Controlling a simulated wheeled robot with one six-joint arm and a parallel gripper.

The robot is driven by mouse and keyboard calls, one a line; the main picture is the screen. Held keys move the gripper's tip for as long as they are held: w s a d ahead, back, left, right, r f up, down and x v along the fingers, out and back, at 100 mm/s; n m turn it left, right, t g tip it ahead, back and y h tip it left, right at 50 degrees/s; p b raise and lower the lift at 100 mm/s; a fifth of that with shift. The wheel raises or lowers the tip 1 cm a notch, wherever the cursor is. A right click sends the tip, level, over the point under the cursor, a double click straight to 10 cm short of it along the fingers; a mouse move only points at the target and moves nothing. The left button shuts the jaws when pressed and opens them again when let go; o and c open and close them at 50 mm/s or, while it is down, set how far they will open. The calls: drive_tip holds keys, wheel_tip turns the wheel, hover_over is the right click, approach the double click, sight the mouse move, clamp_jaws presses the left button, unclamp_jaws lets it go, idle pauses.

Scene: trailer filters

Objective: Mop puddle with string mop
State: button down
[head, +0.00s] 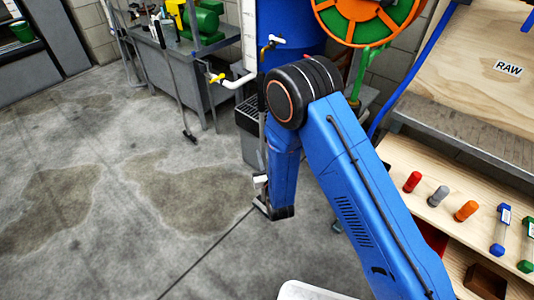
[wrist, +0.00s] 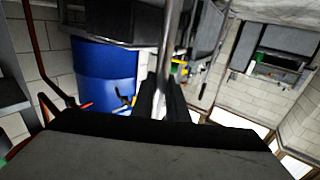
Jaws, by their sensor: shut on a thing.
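Dark wet-looking patches lie on the grey concrete floor in the head view: a broad one (head: 195,195) left of my arm and another (head: 50,205) at the far left. I cannot tell which is the task's puddle. My gripper (wrist: 162,88) shows in the wrist view, its dark fingers shut on a thin grey pole (wrist: 168,45), which appears to be the mop handle. In the head view my blue arm mostly hides the gripper, above the floor right of the nearer patch. No mop strings can be made out in either view.
A long-handled tool (head: 172,80) leans against the grey workbench (head: 205,85). A blue barrel (head: 290,35) with a pipe and tap stands behind my arm. A wooden shelf (head: 440,180) with coloured cylinders is at the right. The floor at left is open.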

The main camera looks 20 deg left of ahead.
drive_tip(key=shift+s+a, duration=2)
drive_tip(key=shift+s, duration=1.8)
drive_tip(key=shift+w+d+r, duration=0.55)
drive_tip(key=shift+w+d, duration=1.1)
drive_tip(key=shift+w, duration=1.55)
wheel_tip(320, 180, up, 11)
drive_tip(key=shift+f, duration=0.15)
